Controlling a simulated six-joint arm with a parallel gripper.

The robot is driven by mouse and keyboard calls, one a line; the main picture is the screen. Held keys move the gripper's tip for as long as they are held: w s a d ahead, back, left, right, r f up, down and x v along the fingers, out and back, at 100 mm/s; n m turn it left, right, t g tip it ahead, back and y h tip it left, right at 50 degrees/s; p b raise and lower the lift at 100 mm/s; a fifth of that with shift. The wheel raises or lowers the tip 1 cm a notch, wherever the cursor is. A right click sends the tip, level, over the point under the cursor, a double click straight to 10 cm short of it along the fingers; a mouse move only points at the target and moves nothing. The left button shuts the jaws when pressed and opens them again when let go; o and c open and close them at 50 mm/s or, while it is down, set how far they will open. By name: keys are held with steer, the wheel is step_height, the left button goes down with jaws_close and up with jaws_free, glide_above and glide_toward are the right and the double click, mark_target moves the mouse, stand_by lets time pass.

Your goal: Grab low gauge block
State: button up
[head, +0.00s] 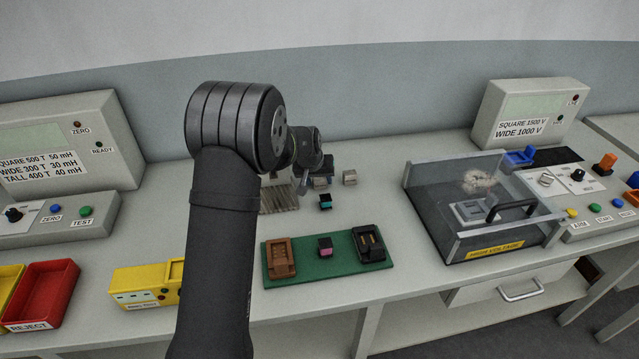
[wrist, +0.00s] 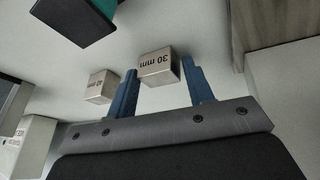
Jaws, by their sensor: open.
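A small metal gauge block marked "30 mm" (wrist: 158,66) lies at and just beyond my fingertips in the wrist view, roughly in line with the gap between them. A second metal block (wrist: 101,86) with a printed label too small to read surely sits left of my fingers. My gripper (wrist: 161,72) has its two blue fingers spread and holds nothing. In the head view my gripper (head: 307,172) is low over the table behind the green board, partly hidden by my arm. A gauge block (head: 320,183) shows beside it and another block (head: 349,177) stands to the right.
A black-and-teal piece (head: 325,202) is just in front of the blocks; it also looms at the wrist view's top left (wrist: 75,22). A ribbed plate (head: 279,198) lies to the left. The green board (head: 332,278) is nearer, the clear-sided high-voltage box (head: 484,244) right.

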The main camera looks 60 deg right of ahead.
steer(key=c, duration=0.9)
